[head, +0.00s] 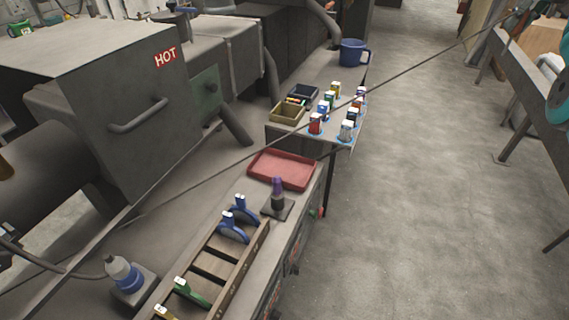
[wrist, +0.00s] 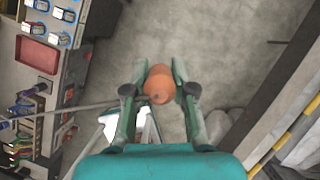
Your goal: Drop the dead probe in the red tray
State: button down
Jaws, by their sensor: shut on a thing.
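The red tray (head: 282,169) is a shallow tray on the bench, and nothing shows in it. It also shows at the left of the wrist view (wrist: 37,53). My gripper (wrist: 160,72) is shut on an orange rounded thing (wrist: 160,86), seen nearly end-on between the two fingers. I cannot tell from its shape whether it is the dead probe. My gripper is over the floor, well apart from the tray, and its fingers are outside the head view.
A purple-topped piece (head: 278,192) stands on a small base by the tray. A wooden rack (head: 228,280) holds blue and green handled tools. Small bins (head: 287,113), several labelled jars and a blue mug (head: 352,52) stand beyond.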

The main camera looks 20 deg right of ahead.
jog(key=w+a+f+n+y, duration=0.1)
jog(key=w+a+f, duration=0.45)
jog(key=a, duration=0.35)
jog(key=w+a+f+n, duration=0.2)
jog(key=w+a+f, duration=0.2)
jog(key=a+f, duration=0.3)
jog(key=w+a+f+n+y, duration=0.1)
jog(key=w+a+f, duration=0.4)
jog(key=a, duration=0.5)
jog(key=a+f+n, duration=0.2)
jog(key=a+f, duration=0.3)
jog(key=a, duration=0.5)
jog(key=s+a+f+n+y, duration=0.1)
jog(key=a+f, duration=0.5)
jog(key=a, duration=0.3)
jog(key=a+f+n, duration=0.2)
jog(key=a+f, duration=0.3)
jog(key=a, duration=0.5)
jog(key=shift+s+f, duration=0.1)
jog(key=shift+f, duration=2.95)
jog(key=c, duration=0.9)
grip_release()
jog(key=shift+g, duration=0.3)
jog(key=shift+r, duration=0.1)
